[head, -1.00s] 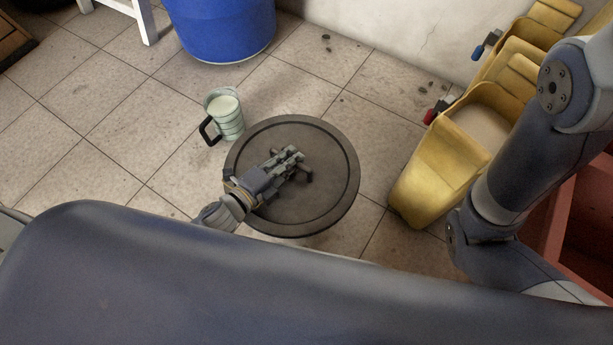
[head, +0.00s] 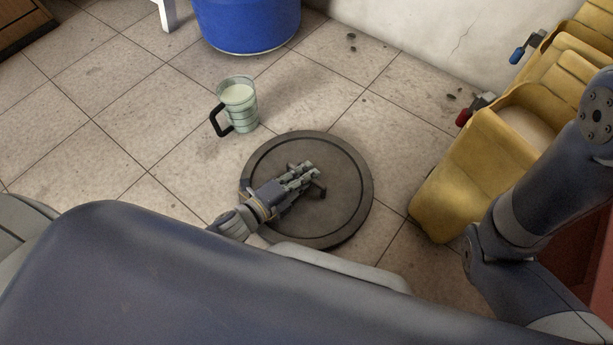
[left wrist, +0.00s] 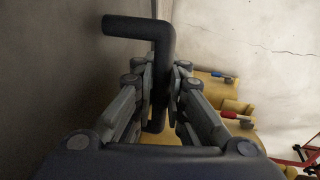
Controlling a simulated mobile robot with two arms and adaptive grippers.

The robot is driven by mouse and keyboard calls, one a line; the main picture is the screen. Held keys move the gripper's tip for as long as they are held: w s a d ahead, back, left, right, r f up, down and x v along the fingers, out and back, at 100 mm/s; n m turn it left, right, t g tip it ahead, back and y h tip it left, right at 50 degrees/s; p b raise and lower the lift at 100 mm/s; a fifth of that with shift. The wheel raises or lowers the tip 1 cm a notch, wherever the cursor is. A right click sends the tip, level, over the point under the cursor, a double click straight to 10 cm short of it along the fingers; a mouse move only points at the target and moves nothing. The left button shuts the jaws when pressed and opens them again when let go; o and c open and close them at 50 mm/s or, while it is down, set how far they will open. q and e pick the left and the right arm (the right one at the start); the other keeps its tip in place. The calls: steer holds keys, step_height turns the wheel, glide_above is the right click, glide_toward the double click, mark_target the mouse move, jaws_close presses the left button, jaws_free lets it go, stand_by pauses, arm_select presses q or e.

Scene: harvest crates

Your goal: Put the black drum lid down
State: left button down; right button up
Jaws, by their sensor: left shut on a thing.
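The black drum lid (head: 345,205) is a dark round disc with a raised rim, low over the tiled floor in the head view. I cannot tell whether its underside touches the floor. My left gripper (head: 303,178) is over the lid's middle, shut on its bent bar handle. In the left wrist view the dark handle (left wrist: 160,50) stands between the two fingers (left wrist: 160,95), and the lid's dark face (left wrist: 60,75) fills the left side. My own arm hides part of the lid's near left edge. My right arm shows at the right, but its gripper is out of view.
A pale green mug (head: 243,110) with a black handle and whitish contents stands just beyond the lid. A blue drum (head: 247,25) stands farther back. Yellow bins (head: 455,185) stand to the right, by the wall. Tiled floor (head: 110,160) is clear left of the mug.

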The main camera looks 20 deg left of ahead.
arm_select(q)
steer(key=shift+r, duration=0.15)
steer(key=shift+f, duration=0.2)
steer(key=c, duration=1.6)
jaws_free()
steer(key=shift+r, duration=0.15)
steer(key=shift+s+a+p, duration=0.15)
steer(key=shift+s+p, duration=0.15)
steer(key=shift+p, duration=0.1)
steer(key=p+v, duration=0.5)
steer(key=v, duration=0.5)
steer(key=shift+s+a+r, duration=0.1)
steer(key=shift+s+r, duration=0.05)
steer(key=shift+s, duration=0.1)
steer(key=shift+s+a, duration=0.2)
steer(key=shift+s, duration=0.15)
